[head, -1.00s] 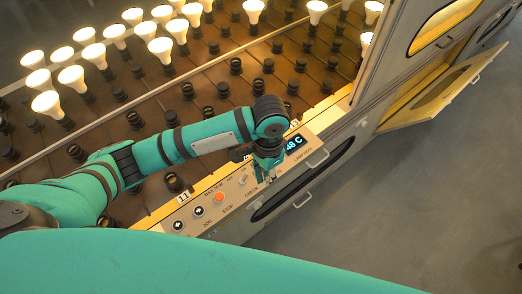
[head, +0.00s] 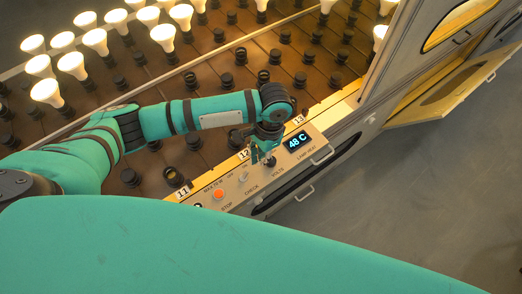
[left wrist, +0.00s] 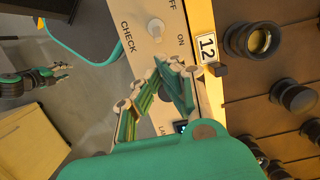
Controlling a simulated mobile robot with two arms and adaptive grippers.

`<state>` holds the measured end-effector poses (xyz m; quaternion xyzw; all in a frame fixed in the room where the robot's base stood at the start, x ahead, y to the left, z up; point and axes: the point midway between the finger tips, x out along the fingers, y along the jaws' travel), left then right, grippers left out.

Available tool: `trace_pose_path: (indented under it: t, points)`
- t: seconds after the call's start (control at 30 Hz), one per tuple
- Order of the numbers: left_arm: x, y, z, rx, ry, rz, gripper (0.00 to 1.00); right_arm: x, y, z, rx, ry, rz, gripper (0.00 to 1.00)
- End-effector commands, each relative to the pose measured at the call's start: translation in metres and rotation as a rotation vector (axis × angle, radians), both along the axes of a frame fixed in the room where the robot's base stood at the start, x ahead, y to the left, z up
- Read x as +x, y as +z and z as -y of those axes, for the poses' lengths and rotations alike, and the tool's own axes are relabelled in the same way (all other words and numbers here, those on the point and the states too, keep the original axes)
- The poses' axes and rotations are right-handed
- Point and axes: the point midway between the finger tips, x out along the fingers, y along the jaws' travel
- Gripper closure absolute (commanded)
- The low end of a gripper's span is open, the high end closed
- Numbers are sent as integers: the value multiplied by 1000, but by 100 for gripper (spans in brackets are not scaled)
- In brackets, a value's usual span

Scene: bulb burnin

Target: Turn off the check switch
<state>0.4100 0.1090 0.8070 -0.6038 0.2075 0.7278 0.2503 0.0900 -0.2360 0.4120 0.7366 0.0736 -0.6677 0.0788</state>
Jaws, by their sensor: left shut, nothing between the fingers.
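The check switch (head: 243,177) is a small pale toggle on the sloped control panel, beside the CHECK label. In the left wrist view it is a white knob (left wrist: 155,28) between the OFF and ON markings; which way it leans is unclear. My left gripper (head: 264,158) is shut and empty, over the panel just right of the switch. In the left wrist view its fingers (left wrist: 164,64) come close below the knob, with a visible gap. My right gripper (left wrist: 62,70) shows small at the left of that view; its jaws are too small to judge.
An orange stop button (head: 218,193) sits left of the switch. A dark volts knob (head: 270,161) and a 48 C display (head: 297,141) lie to the right. Lit bulbs (head: 71,66) and empty sockets fill the rack behind. A drawer handle (head: 305,191) juts out in front.

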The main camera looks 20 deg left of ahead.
Motion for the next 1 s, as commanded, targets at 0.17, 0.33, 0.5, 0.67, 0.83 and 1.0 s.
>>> trace_pose_path:
  t: [0.17,0.33,0.5,0.67,0.83,1.0]
  points:
    - [-5,-31,-5,3,1,-2,100,10,2,-1,2,0,17,60]
    - [-7,-48,-6,1,0,-1,100,3,2,0,0,0,5,60]
    - [-8,-53,-7,1,0,1,100,-7,1,0,-1,-1,-11,60]
    - [-8,-53,-6,1,0,1,100,-10,1,0,-1,-1,-15,60]
    - [-8,-52,-7,-2,0,4,100,-8,2,0,-1,-1,-13,60]
    - [-10,-49,-8,-21,0,27,100,-5,10,0,-1,-1,-8,60]
